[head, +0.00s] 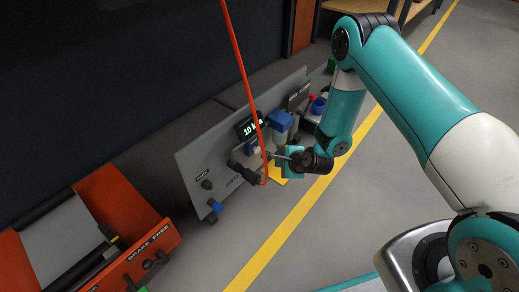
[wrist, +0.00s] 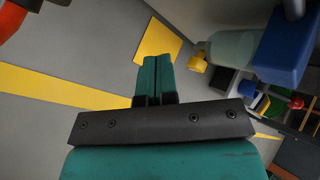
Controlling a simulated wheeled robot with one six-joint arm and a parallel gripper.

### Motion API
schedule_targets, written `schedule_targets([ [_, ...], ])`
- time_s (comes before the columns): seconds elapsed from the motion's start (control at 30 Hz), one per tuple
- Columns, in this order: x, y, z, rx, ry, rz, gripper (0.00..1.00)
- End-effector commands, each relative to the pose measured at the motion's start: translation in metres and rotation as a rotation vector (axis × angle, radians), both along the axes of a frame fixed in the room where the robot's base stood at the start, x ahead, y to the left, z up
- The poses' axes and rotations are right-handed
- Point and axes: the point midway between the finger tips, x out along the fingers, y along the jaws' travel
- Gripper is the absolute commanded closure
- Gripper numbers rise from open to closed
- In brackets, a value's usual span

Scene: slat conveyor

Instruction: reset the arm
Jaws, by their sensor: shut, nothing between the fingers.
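My gripper (head: 287,166) is in the middle of the head view, in front of the grey sloped panel (head: 205,165) and close to the hanging red cable (head: 243,75). Its far side is partly hidden by my wrist. In the wrist view, the two teal fingers of my gripper (wrist: 157,60) are together with nothing between them. They point over the grey floor, near a yellow pad (wrist: 157,42).
A display (head: 250,128) and a blue-topped container (head: 281,121) are on or by the panel. In the wrist view, a blue block (wrist: 285,48) and a yellow-capped bottle (wrist: 232,47) are at right. Open floor lies right of the panel.

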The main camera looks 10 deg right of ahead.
Motion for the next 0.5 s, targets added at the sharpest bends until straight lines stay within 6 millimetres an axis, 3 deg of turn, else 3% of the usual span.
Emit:
schedule_targets([
  [0.5, 0.0015, 0.0013, 0.0061, -0.005, -0.004, 0.012, 1.00],
])
